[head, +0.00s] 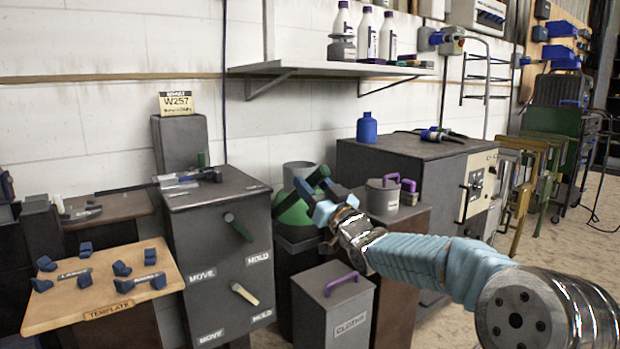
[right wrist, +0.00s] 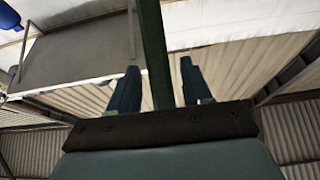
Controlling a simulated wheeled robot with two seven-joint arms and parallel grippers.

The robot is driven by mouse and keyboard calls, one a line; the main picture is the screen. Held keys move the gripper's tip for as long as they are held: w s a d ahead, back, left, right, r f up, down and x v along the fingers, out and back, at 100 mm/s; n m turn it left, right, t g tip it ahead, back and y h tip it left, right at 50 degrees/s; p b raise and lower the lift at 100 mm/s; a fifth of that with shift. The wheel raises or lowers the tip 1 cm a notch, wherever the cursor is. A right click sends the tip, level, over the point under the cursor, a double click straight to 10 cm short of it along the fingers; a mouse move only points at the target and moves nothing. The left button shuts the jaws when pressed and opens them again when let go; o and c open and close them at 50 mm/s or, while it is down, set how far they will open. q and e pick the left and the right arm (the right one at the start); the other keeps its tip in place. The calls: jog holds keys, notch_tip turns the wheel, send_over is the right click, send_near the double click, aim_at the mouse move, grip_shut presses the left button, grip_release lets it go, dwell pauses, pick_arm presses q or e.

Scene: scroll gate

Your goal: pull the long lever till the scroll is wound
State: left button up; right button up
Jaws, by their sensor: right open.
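A grey cabinet (head: 225,250) at left centre carries two levers beside small labels that look like MOVE and HOLD. The upper lever (head: 238,228) is dark green and tilts out; the lower lever (head: 245,294) is cream. I cannot tell which is the long lever. My right gripper (head: 309,180) is open in front of a green rounded object (head: 293,213), right of the cabinet. In the right wrist view a dark green bar (right wrist: 155,50) runs between its parted fingers (right wrist: 158,88); contact is unclear. I cannot make out a scroll. My left gripper is not in view.
A wooden template board (head: 70,300) with several dark blue blocks lies at left. A grey lidded bin (head: 335,310) with a purple handle stands below my right arm. A dark cabinet (head: 400,150) and a wall shelf (head: 330,68) with bottles are behind. Open floor is at right.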

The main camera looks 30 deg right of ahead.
jog(key=shift+w+a+r, duration=0.1)
jog(key=shift+w+r, duration=0.15)
jog(key=shift+w, duration=0.3)
grip_shut()
